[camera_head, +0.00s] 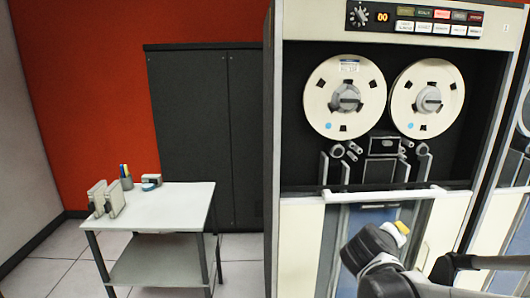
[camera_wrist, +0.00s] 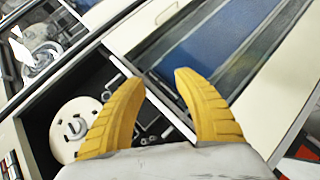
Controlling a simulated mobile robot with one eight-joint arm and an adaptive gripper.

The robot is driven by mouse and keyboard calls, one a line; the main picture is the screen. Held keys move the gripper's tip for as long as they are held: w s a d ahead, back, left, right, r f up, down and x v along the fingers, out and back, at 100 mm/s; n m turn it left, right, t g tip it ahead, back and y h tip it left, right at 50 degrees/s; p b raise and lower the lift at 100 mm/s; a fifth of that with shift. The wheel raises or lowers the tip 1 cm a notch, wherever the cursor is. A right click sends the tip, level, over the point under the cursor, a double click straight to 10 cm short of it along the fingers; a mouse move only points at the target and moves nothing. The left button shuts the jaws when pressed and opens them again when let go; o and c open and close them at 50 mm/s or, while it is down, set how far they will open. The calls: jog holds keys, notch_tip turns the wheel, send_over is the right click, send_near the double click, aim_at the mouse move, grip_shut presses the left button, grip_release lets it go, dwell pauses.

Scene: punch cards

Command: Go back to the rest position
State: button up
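My gripper (camera_wrist: 165,105) shows in the wrist view as two yellow ribbed fingers spread apart, with nothing between them. In the head view, my gripper (camera_head: 398,232) appears small at the lower right, in front of the lower part of the tape cabinet (camera_head: 299,240). My dark arm comes in from the lower right edge. Behind the fingers in the wrist view are the cabinet's white ledge, a blue glass panel and one tape reel (camera_wrist: 75,128).
The tape cabinet carries two cream reels (camera_head: 345,97) and a control panel (camera_head: 420,20) with "00" lit. A white cart (camera_head: 170,205) at left bears grey-white blocks (camera_head: 105,199) and a pen cup (camera_head: 126,182). A dark locker (camera_head: 200,120) stands behind. Floor shows at lower left.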

jog(key=s+a+f+m+g+y, duration=0.1)
jog(key=s+a+y, duration=0.3)
jog(key=s, duration=0.5)
jog(key=s+a+f+m+g+y, duration=0.1)
jog(key=s+a+f+m+y, duration=0.2)
jog(key=s+a, duration=0.6)
jog(key=shift+s+a+f+m+g+y+b, duration=0.2)
jog(key=shift+s+f+m+g+y+b, duration=0.1)
jog(key=shift+s+f+y+b, duration=0.25)
jog(key=shift+s+f, duration=0.1)
jog(key=shift+f, duration=0.05)
dwell(0.4)
